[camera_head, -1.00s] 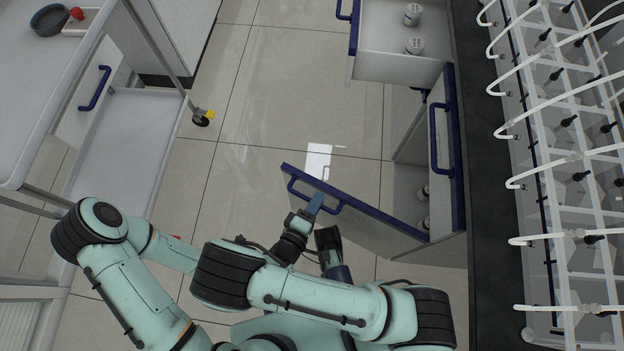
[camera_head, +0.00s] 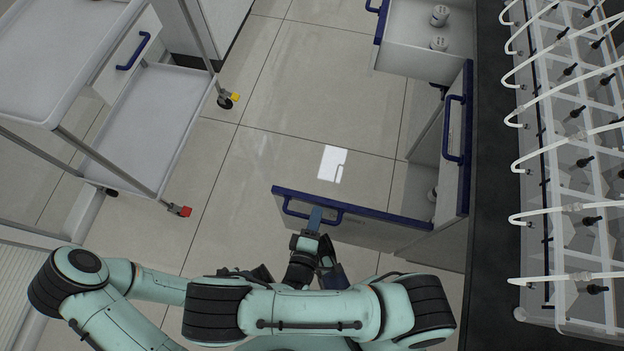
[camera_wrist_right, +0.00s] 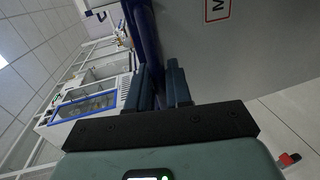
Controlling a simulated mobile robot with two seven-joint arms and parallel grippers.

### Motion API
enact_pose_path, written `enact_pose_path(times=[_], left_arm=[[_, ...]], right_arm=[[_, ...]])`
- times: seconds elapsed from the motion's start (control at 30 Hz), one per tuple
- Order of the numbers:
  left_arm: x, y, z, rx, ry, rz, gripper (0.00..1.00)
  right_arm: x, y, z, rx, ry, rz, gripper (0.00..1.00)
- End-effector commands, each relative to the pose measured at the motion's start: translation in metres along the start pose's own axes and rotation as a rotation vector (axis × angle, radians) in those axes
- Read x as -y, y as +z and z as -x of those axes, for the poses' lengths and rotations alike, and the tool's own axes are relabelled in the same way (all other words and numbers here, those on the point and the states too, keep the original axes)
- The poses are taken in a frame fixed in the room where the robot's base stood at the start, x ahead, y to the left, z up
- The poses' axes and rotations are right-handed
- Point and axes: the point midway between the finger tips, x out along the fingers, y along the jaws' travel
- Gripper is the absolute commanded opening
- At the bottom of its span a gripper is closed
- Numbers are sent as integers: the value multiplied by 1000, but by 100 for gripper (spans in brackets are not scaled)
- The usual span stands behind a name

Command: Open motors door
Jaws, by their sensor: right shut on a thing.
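The door (camera_head: 375,235) is a grey panel with a dark blue top edge, standing swung out from the cabinet (camera_head: 455,200). Its blue handle (camera_head: 293,209) is on the outer face near the free end. My right gripper (camera_head: 314,220) is shut on this handle. In the right wrist view the fingers (camera_wrist_right: 162,85) close around the blue handle (camera_wrist_right: 143,30), beside the door panel with a red-framed label (camera_wrist_right: 217,8), only partly readable. A dark gripper-like part (camera_head: 328,262), perhaps my left gripper, is beside the right one; its fingers are unclear.
An open drawer (camera_head: 400,62) with white containers juts out above the door in the head view. Another blue-handled front (camera_head: 456,135) stands at the cabinet. A wheeled cart (camera_head: 125,120) is at the left. The floor between is clear.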

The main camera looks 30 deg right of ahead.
Motion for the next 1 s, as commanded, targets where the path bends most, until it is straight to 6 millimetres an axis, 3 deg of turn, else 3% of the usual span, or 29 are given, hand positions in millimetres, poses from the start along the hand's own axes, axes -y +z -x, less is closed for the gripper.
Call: enact_pose_path(times=[0.43, 0.47, 0.5, 1.0], left_arm=[[0, 0, 0, -1, 0, 0, 43], [0, 0, 0, -1, 0, 0, 43], [0, 0, 0, -1, 0, 0, 43], [-1, 0, 2, -1, 0, 0, 43]], right_arm=[[-1, 1, 0, -2, 4, -1, 0], [-1, 1, 0, -2, 4, -1, 23], [-1, 1, 0, -3, 4, -1, 35], [-2, -4, 3, 1, 1, -3, 35]])
